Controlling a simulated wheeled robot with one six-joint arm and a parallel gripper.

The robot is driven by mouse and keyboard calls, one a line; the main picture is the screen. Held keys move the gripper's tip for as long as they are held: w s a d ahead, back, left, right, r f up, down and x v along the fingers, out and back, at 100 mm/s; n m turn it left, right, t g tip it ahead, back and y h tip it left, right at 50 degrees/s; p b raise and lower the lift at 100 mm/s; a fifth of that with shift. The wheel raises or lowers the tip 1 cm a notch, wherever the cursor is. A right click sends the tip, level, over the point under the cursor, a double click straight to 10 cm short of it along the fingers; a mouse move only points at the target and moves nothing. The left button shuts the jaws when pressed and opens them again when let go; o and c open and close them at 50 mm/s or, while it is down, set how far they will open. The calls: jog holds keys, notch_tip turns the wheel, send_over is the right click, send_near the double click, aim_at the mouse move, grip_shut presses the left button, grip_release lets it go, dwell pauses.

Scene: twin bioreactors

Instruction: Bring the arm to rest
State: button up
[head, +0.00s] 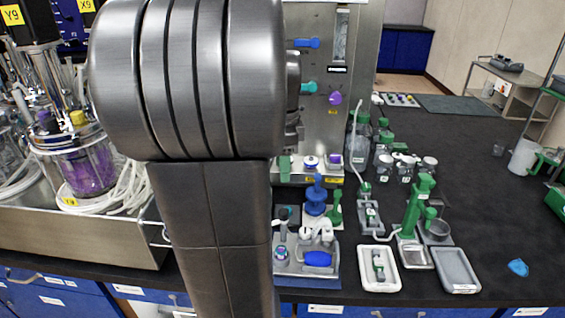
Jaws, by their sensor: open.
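My arm fills the left middle of the head view, with a thick grey upper link and a large rounded joint. A smaller metal part shows at the joint's right edge, in front of the steel panel. My gripper and its fingertips are not in view, hidden behind the arm or out of frame. I cannot tell from this view whether anything is between the jaws.
A bioreactor vessel with purple liquid (88,172) stands left in a steel tray (80,235). A steel panel with coloured knobs (336,98) stands behind the arm. White trays (380,287), a green stand (415,207) and bottles crowd the black bench (475,165), clearer at right.

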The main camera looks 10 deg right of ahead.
jog(key=shift+f, duration=0.1)
notch_tip(320, 180, down, 14)
jog(key=shift+r, duration=0.15)
dwell(0.6)
